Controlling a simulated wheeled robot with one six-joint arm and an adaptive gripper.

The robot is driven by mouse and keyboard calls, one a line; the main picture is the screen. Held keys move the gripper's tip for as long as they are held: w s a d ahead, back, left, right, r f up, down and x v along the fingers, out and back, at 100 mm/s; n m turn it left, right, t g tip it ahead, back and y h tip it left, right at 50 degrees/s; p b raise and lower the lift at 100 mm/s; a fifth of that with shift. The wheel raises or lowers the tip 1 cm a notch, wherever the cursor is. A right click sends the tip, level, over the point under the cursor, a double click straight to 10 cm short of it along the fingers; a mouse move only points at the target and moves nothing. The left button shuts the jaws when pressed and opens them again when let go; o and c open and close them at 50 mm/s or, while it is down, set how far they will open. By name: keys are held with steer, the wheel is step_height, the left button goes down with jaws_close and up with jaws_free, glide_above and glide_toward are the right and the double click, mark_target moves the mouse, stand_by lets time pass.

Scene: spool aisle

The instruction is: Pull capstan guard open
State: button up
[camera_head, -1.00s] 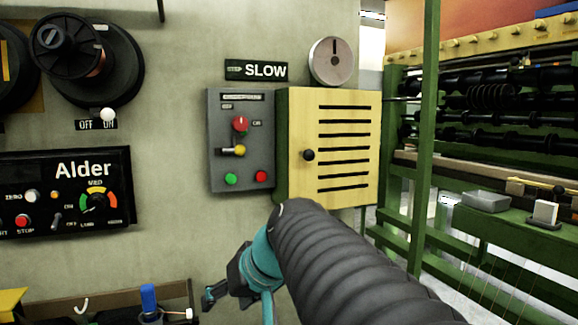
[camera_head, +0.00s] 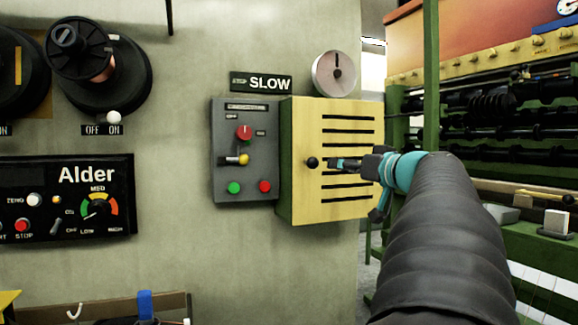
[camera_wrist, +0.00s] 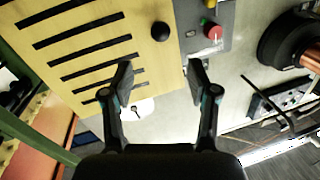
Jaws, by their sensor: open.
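The capstan guard (camera_head: 345,203) is a yellow slotted box door on the wall, and it looks closed. Its black round knob (camera_head: 312,163) is at the door's left side. In the wrist view the guard (camera_wrist: 80,40) fills the upper left, and the knob (camera_wrist: 161,31) lies ahead of the jaws, near the top middle. My gripper (camera_head: 338,163) is in front of the guard, just right of the knob in the head view. In the wrist view my gripper (camera_wrist: 160,77) has its two fingers spread wide with nothing between them. The knob is apart from the fingers.
A grey control box (camera_head: 230,195) with red, yellow and green controls adjoins the guard on the left. A round metal disc (camera_head: 334,74) is above it. A green machine frame (camera_head: 432,60) stands to the right. The wall below the control box is bare.

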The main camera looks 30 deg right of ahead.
mark_target(317, 163)
steer(key=w+p, duration=0.1)
steer(key=w, duration=1.1)
steer(key=shift+w+d+p, duration=0.2)
steer(key=shift+w+p, duration=0.1)
steer(key=shift+p, duration=0.1)
steer(key=shift+f, duration=0.1)
jaws_close()
